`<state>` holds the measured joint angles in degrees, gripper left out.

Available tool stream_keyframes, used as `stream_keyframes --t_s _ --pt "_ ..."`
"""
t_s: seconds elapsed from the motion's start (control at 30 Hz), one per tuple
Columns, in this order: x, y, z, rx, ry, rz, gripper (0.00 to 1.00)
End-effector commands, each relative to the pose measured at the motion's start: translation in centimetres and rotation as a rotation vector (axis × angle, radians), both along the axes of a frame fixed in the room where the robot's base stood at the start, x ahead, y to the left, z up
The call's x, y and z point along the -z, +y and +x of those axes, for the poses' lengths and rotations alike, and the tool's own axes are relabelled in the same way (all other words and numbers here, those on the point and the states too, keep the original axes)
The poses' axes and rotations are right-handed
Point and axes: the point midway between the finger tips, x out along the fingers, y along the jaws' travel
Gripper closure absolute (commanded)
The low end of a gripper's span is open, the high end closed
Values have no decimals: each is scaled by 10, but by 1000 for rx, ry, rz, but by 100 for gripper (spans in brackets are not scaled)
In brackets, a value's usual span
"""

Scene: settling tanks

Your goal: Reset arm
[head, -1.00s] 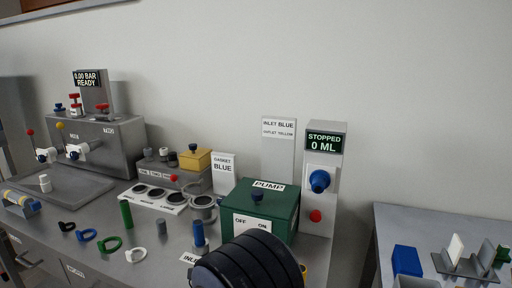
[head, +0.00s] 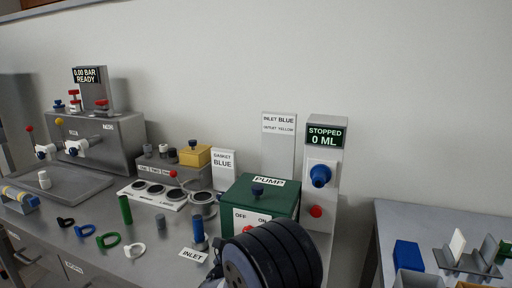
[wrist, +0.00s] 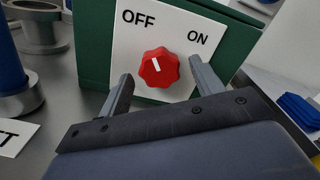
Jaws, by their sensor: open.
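My gripper (wrist: 160,90) is open in the wrist view, with its two fingers apart in front of the pump's red knob (wrist: 159,67). The knob sits between the fingertips in the picture; I cannot tell whether they touch it. Its white mark points up and left, toward OFF. The green pump box (head: 277,204) stands on the bench in the head view, with a dark blue knob on top. My black wrist covers the lower right of the box in that view, and the gripper fingers are hidden there.
A blue cylinder (head: 198,232) stands close left of the pump by the INLET label (head: 193,255). The display (head: 326,138) reads STOPPED 0 ML. Coloured rings, including a green one (head: 106,241), lie at the bench front. A second table (head: 430,220) stands right, past a gap.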

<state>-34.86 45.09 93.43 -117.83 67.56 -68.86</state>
Motion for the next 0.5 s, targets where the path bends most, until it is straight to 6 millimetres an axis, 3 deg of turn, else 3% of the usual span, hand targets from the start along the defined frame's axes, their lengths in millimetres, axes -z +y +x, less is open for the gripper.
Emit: stream_keyframes --t_s 0.5 --pt "4 1 0 -1 -186 510 37"
